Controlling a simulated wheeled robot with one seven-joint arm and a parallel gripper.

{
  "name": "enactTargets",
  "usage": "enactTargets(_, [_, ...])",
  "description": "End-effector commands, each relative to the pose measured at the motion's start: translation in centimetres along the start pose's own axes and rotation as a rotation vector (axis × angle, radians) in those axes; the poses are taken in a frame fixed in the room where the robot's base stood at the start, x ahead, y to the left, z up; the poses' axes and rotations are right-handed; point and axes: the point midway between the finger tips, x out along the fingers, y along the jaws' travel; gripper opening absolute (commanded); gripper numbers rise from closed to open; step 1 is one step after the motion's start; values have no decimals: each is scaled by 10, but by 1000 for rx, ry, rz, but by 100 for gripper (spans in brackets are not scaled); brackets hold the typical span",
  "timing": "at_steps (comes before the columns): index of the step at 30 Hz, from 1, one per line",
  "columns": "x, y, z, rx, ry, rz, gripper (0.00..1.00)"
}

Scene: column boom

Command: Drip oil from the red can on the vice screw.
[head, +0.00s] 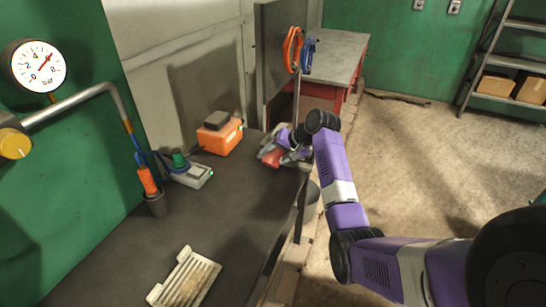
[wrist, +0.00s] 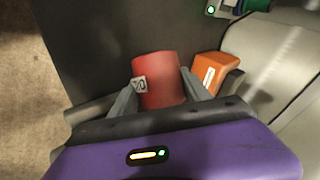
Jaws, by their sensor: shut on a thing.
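The red can (wrist: 157,82) is between the two grey fingers of my gripper (wrist: 158,88), with a small pale label with dark marks on its side. My gripper is shut on it. In the head view, my gripper (head: 280,153) is at the far right corner of the dark bench, and the red can (head: 272,158) shows just below it. I cannot tell whether the can touches the bench. Grey shapes around my gripper there are partly hidden. I cannot make out the vice or its screw in either view.
An orange box (head: 222,136) with a dark top stands left of my gripper; it also shows in the wrist view (wrist: 213,70). A small grey device (head: 193,175), a dark cup (head: 156,204) and a slotted pale tray (head: 185,280) are on the bench (head: 225,222). Orange and blue loops (head: 292,50) hang behind.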

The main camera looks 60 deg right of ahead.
Motion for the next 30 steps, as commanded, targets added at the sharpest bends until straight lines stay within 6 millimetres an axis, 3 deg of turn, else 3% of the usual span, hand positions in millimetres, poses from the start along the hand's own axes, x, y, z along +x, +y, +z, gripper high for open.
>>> enactTargets(8, [15, 12, 4, -69, 75, 26, 0])
enactTargets(12, [-5, -2, -6, -94, 104, 36, 0])
enactTargets(30, [-44, -18, -61, -453, 494, 185, 0])
